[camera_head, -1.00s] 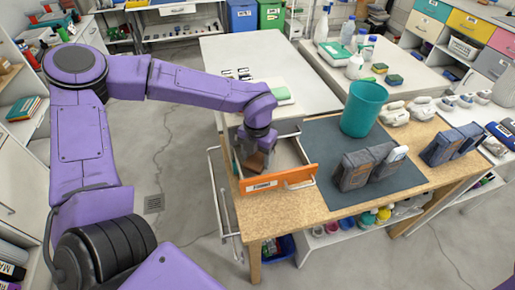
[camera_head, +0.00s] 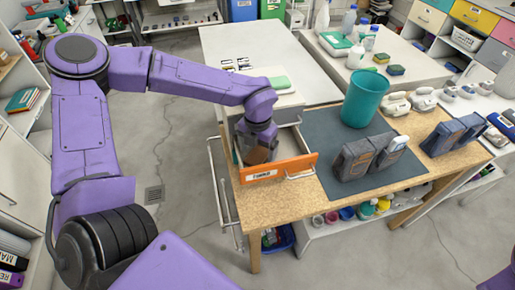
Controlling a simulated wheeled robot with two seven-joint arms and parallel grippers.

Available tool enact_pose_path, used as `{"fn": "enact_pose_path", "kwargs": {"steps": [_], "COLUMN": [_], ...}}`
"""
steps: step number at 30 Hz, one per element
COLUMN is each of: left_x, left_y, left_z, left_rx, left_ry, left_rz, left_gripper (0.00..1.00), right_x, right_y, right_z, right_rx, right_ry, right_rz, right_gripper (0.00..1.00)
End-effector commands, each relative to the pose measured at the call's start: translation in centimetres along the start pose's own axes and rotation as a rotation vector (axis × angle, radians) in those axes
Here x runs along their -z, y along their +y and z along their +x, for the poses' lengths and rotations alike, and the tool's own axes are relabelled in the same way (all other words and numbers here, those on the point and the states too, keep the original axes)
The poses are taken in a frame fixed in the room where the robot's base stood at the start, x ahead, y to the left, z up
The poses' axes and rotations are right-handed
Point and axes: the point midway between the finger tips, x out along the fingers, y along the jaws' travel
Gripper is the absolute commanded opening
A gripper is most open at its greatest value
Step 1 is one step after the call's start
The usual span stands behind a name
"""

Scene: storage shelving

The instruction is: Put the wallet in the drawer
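The drawer (camera_head: 279,168) has an orange front with a white label and a metal handle. It is pulled out at the left end of the wooden-topped table. My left gripper (camera_head: 256,150) points down into the drawer's opening. A small brown thing, likely the wallet (camera_head: 259,155), shows tilted at its fingertips, within the drawer's outline. The fingers are mostly hidden and too small to tell whether they grip it. I cannot tell whether the wallet touches the drawer's floor. My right gripper is out of view.
A teal bin (camera_head: 364,98) and grey upright holders (camera_head: 367,156) stand on a dark mat (camera_head: 322,130) right of the drawer. The floor further left is clear.

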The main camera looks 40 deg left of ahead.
Motion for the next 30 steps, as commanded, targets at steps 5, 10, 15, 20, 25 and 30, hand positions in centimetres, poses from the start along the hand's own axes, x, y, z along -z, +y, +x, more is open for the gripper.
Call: {"fn": "enact_pose_path", "kwargs": {"steps": [5, 10, 15, 20, 25, 30], "left_x": [0.0, -0.2, -0.1, -0.1, 0.0, 0.0], "left_y": [0.0, 0.0, 0.0, 0.0, 0.0, 0.0], "left_z": [-0.4, -3.3, -8.0, -11.4, -13.1, -13.2], "left_rx": [0.0, 0.0, 0.0, -0.001, 0.0, 0.0], "left_ry": [0.001, -0.007, -0.006, -0.004, 0.0, 0.001], "left_rz": [0.0, -0.001, -0.002, -0.001, 0.0, 0.0], "left_gripper": [0.88, 0.88, 0.88, 0.88, 0.88, 0.88], "right_x": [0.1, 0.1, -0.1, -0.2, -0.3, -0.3], "right_y": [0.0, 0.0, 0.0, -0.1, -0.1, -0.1], "right_z": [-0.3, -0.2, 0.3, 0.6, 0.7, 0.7], "right_rx": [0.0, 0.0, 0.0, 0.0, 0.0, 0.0], "right_ry": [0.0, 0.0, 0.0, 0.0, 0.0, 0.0], "right_rz": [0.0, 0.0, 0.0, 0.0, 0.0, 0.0], "right_gripper": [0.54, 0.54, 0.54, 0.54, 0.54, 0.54]}}
